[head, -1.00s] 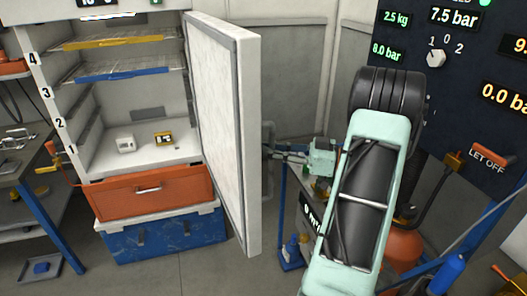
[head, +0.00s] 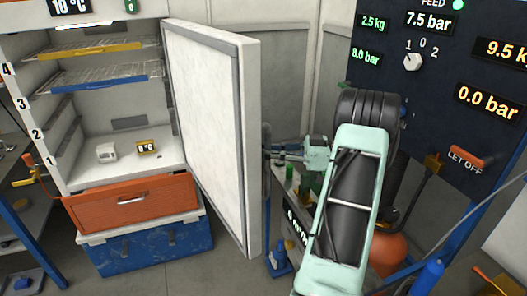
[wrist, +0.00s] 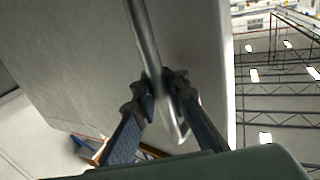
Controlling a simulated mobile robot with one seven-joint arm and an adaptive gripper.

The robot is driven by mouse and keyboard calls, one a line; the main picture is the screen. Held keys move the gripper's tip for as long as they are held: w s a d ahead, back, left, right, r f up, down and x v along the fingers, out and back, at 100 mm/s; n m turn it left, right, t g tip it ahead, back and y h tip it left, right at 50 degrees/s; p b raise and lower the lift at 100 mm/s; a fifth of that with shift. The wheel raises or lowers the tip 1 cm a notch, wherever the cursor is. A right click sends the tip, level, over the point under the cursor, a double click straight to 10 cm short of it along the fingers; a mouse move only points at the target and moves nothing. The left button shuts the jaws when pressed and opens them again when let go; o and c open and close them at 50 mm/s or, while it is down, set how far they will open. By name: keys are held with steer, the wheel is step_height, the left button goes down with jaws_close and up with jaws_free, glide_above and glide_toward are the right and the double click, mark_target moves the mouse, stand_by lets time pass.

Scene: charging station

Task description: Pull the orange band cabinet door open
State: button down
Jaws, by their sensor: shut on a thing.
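The white cabinet (head: 52,130) stands at the left with an orange band (head: 135,202) across its lower front. Its white door (head: 205,120) stands wide open, its inner face towards the head camera. In the wrist view, my gripper (wrist: 160,88) is shut on the door's metal bar handle (wrist: 143,40), with one dark finger on each side of it. The outer door face (wrist: 75,65) fills much of that view. In the head view, the handle and my fingertips are largely hidden behind the door's free edge.
Inside the cabinet are a yellow rack (head: 95,45), a blue rack (head: 98,83) and two small items on the floor. A blue chest (head: 150,245) sits below. A dark gauge panel (head: 450,80) and a blue-framed stand are close on the right.

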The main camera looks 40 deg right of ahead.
steer(key=shift+s+d+f, duration=0.15)
steer(key=shift+s+f, duration=0.1)
steer(key=shift+s, duration=0.05)
steer(key=c, duration=2.2)
jaws_free()
steer(key=shift+s, duration=0.1)
steer(key=shift+c, duration=0.2)
steer(key=shift+o, duration=1.1)
steer(key=shift+s+r, duration=0.15)
steer(key=shift+o, duration=0.4)
steer(key=shift+w, duration=0.2)
steer(key=v, duration=1.2)
